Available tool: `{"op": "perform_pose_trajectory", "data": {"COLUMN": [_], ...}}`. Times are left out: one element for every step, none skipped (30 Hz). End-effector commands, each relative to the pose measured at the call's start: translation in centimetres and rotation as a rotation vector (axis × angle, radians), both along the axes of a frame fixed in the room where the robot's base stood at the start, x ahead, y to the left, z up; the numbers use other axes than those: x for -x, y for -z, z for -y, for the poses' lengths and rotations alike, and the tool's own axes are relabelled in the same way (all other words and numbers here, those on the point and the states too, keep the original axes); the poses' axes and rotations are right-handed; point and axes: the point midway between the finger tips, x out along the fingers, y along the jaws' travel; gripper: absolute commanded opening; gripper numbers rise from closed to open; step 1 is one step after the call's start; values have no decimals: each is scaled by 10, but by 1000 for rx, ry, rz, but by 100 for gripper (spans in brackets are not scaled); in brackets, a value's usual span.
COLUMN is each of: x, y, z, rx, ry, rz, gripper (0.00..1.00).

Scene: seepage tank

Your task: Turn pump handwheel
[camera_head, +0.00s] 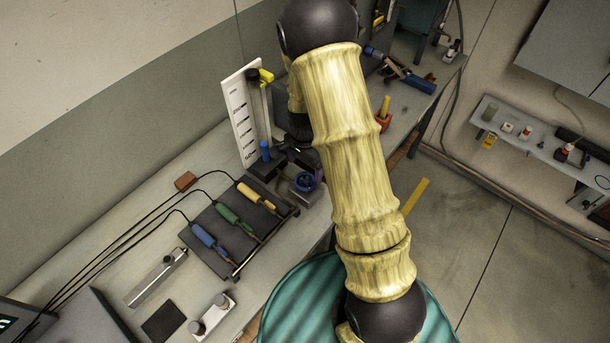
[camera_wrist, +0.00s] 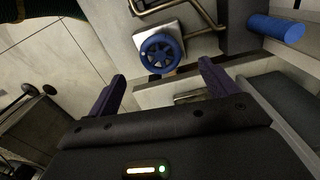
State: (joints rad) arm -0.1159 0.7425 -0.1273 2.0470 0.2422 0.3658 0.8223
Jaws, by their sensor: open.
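The pump handwheel (camera_wrist: 161,53) is a blue spoked wheel on a pale square block in the wrist view. In the head view the blue wheel (camera_head: 305,182) sits near the bench's front edge, beside the tall scale. My gripper (camera_wrist: 162,70) is open, with its two dark purple fingers apart and nothing between them. In the wrist view the wheel lies just beyond the fingertips, roughly centred between them; I see no contact. In the head view my arm crosses the middle and my gripper is hard to make out near the wheel.
A white scale board (camera_head: 241,116) stands upright behind the wheel. A blue cylinder (camera_wrist: 276,28) is right of the wheel in the wrist view, near metal pipes. A dark tray (camera_head: 234,234) with blue, green and orange-handled probes lies left on the bench.

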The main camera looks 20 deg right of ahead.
Motion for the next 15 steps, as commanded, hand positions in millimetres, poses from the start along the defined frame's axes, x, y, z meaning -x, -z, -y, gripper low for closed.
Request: {"op": "perform_pose_trajectory", "data": {"x": [1, 1, 1, 1, 1, 1, 1, 1, 1, 1, 1, 0, 1, 0, 0], "y": [7, 11, 17, 21, 25, 31, 35, 39, 44, 47, 50, 54, 57, 59, 61], "z": [0, 0, 0, 0, 0, 0, 1, 1, 0, 0, 0, 0, 0, 0, 0], "rx": [0, 0, 0, 0, 0, 0, 0, 0, 0, 1, 1, 0, -1, 0, 0], "ry": [1, 0, 0, 0, 0, 0, 1, 1, 0, 0, 0, -1, -1, 0, 0], "rz": [-5, -4, -4, -4, -4, -5, -4, -4, -4, -3, -3, -2, -3, -1, 0], "gripper": [86, 86, 86, 86, 86, 86, 86, 86, 86, 86, 86, 86, 86, 86, 86]}}
